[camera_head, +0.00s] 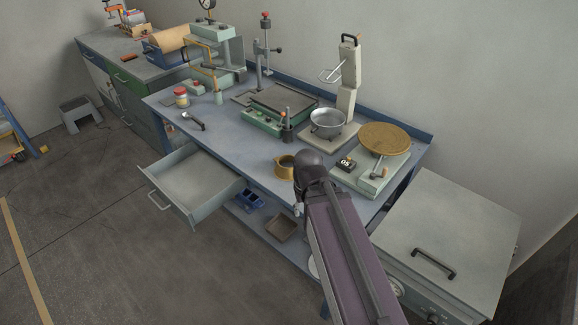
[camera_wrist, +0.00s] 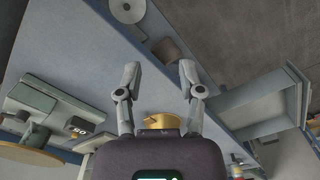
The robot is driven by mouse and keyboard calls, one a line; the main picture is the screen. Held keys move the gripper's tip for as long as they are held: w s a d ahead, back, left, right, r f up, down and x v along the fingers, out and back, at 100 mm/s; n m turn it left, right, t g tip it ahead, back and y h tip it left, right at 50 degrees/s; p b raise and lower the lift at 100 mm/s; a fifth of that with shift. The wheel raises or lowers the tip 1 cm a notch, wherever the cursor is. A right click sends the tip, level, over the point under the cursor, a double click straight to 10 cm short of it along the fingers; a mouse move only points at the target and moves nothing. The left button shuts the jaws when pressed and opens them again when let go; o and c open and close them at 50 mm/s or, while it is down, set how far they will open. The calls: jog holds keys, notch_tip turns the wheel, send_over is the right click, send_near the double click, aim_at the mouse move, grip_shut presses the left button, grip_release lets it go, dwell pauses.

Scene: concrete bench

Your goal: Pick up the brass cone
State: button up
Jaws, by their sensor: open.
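The brass cone (camera_head: 285,166) stands on the blue bench top (camera_head: 236,150) near its front edge. It looks like a short, open-topped ring with a dark inside. My gripper (camera_wrist: 159,70) is open, with its two fingers apart and nothing between the tips. In the wrist view part of the cone (camera_wrist: 160,121) shows beyond the gripper body, between the finger bases; the rest is hidden. In the head view my dark wrist is just right of the cone and hides most of the gripper. I cannot tell the height gap.
An open drawer (camera_head: 190,183) juts out from the bench front. A scale (camera_head: 371,174) with a round tan plate (camera_head: 385,139) stands to the right, near a metal bowl (camera_head: 327,121). A green device (camera_head: 272,121) and a scoop (camera_head: 194,121) are left. A lower shelf holds a brown tray (camera_head: 282,228).

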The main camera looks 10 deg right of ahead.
jog(key=n+t+h+b, duration=0.2)
jog(key=n+h+b, duration=0.4)
jog(key=n, duration=0.5)
send_near(284, 173)
jog(key=s+d+f, duration=0.1)
jog(key=s, duration=0.1)
jog(key=s+d+f, duration=0.1)
jog(key=s, duration=0.2)
jog(key=s+d, duration=0.1)
jog(key=s, duration=0.1)
jog(key=shift+s+f, duration=0.15)
jog(key=shift+f, duration=0.25)
jog(key=w+a+r+n+t+h+b, duration=0.3)
jog(key=w+a+n+t+h, duration=0.1)
jog(key=w+a+n, duration=0.4)
jog(key=shift+w+a+h, duration=0.2)
jog(key=shift+w+h, duration=0.2)
jog(key=shift+w, duration=0.7)
jog(key=shift+d, duration=0.1)
jog(key=shift+b+x, duration=2.15)
jog(key=shift+x, duration=2.05)
